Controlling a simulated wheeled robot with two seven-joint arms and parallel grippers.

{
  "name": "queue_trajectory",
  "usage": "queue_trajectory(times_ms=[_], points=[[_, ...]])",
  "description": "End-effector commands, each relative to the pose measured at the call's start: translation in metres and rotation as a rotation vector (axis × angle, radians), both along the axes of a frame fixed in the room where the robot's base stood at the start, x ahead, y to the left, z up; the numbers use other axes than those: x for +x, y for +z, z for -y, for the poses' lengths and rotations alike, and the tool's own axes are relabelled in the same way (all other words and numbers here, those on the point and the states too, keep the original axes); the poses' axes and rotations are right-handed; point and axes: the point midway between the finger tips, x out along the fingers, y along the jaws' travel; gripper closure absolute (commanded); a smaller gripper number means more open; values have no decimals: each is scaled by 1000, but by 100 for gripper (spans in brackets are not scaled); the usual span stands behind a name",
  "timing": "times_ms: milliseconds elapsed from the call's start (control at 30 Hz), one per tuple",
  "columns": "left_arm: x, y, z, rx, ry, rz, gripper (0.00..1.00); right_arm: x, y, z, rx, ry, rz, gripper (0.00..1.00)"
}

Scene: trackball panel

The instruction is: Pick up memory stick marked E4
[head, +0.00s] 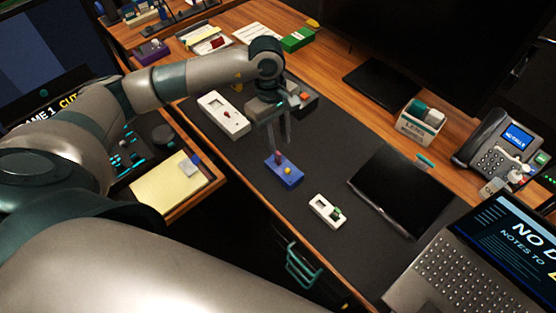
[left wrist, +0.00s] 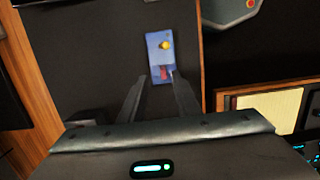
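No marking E4 can be read in either view, so I cannot tell which item is the memory stick. A small blue panel (head: 286,172) lies on the dark desk mat, with a yellow ball (head: 288,170) and a dark red piece (head: 279,157) on it. The left wrist view shows the blue panel (left wrist: 153,45), the yellow ball (left wrist: 166,45) and the red piece (left wrist: 163,73) too. My left gripper (head: 280,143) is open and empty, pointing down above the panel's red end. In the wrist view its fingertips (left wrist: 158,77) flank that end. My right gripper is not in view.
A white panel (head: 318,204) with a green piece lies to the right, and a larger white panel (head: 214,112) to the left. A dark box (head: 303,101) stands behind the gripper. A black tablet (head: 388,195) lies further right. The mat (head: 335,150) between is clear.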

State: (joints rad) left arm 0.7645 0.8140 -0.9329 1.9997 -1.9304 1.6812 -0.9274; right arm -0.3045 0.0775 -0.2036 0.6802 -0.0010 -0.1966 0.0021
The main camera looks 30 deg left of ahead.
Motion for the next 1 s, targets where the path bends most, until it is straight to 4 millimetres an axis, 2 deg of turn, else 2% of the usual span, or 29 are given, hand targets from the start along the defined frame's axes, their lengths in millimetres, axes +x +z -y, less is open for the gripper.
queue_trajectory(times_ms=[133, 467, 667, 800, 1000], points=[[0, -4, 1, 0, 0, 1, 70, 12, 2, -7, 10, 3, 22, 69], [-1, -6, 1, 0, 0, 0, 70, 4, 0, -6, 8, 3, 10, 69], [-5, -24, 1, -1, 1, -3, 70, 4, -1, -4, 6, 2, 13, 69], [-8, -43, 2, -2, 0, -2, 70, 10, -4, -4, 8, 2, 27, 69], [-8, -55, 4, 0, 0, 0, 70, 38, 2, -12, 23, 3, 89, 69]])
